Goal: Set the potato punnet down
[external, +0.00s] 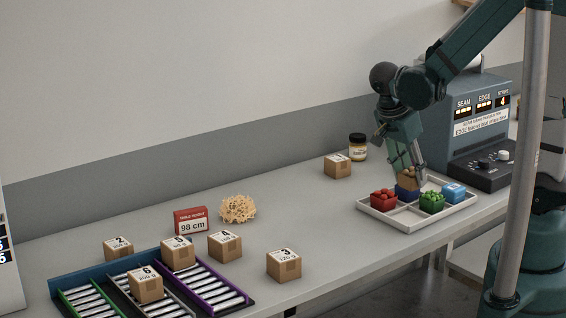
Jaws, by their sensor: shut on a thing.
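The potato punnet (405,191) is blue with brown potatoes on top. My gripper (409,178) points down and is shut on it, its fingers partly hiding the potatoes. The punnet is at the back part of the white divided tray (373,229); I cannot tell whether its base touches the tray floor. A red punnet (383,199) is in the tray to its left. A punnet of green items (432,203) is to its right, with a light blue box (453,193) beyond.
A dark-lidded jar (358,147) and a numbered carton (338,166) stand left of the tray. A grey control machine (478,130) stands at right. Several cartons, such as number 3 (284,265), and roller lanes (203,281) are at lower left.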

